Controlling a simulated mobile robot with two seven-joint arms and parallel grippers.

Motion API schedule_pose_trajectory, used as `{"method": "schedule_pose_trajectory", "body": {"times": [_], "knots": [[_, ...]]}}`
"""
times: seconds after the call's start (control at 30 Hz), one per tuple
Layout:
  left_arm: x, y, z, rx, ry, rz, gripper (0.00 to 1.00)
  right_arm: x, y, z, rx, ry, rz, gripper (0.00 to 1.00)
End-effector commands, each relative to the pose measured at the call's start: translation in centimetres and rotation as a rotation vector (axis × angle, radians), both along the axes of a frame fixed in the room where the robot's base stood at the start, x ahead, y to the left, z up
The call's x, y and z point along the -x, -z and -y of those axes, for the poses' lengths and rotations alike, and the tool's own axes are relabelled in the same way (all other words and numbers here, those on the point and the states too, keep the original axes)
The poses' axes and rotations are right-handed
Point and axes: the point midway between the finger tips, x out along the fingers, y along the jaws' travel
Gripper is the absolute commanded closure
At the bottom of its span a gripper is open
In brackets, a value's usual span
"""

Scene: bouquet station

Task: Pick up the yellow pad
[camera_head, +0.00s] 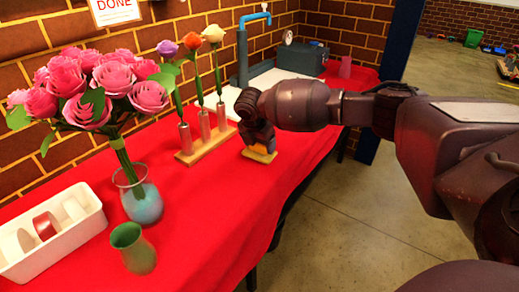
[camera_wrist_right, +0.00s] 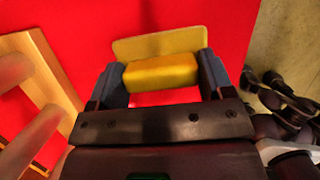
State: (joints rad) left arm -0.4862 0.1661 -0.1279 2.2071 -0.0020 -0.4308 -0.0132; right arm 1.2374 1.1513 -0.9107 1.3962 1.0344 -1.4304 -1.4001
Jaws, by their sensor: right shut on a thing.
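The yellow pad (camera_wrist_right: 161,73) sits between the two dark fingers of my right gripper (camera_wrist_right: 161,80) in the right wrist view. It has a thick block part and a wider, thin plate behind it. The fingers touch both ends of the block. In the head view, the right gripper (camera_head: 257,138) points down at the red table near its front edge, and the yellow pad (camera_head: 260,154) shows below the fingers. I cannot tell whether the pad touches the cloth. My left gripper is not in view.
A wooden stand (camera_head: 206,146) with several flowers in metal tubes is just left of the right gripper. A glass vase (camera_head: 141,201) of pink roses, a green cup (camera_head: 131,247) and a white tray (camera_head: 62,255) with tape rolls stand further left. Red cloth (camera_head: 210,212) in front is clear.

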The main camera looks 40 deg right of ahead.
Motion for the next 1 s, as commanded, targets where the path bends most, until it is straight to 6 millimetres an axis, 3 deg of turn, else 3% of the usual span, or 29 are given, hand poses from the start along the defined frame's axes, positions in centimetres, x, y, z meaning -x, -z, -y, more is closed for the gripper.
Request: {"method": "schedule_pose_trajectory", "body": {"times": [0.13, 0.27, 0.7, 1.0], "knots": [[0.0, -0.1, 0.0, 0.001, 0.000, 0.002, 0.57, 0.0, -0.3, 0.0, 0.000, 0.000, 0.001, 0.50], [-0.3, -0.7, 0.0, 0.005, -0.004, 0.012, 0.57, 0.0, -1.9, 0.0, -0.001, 0.001, 0.004, 0.50], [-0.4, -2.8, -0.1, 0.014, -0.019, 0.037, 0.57, -0.1, -12.9, 0.0, -0.001, 0.001, 0.012, 0.50], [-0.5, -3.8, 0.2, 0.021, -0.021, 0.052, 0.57, 0.0, -18.3, 0.0, -0.001, 0.001, 0.007, 0.50]]}}
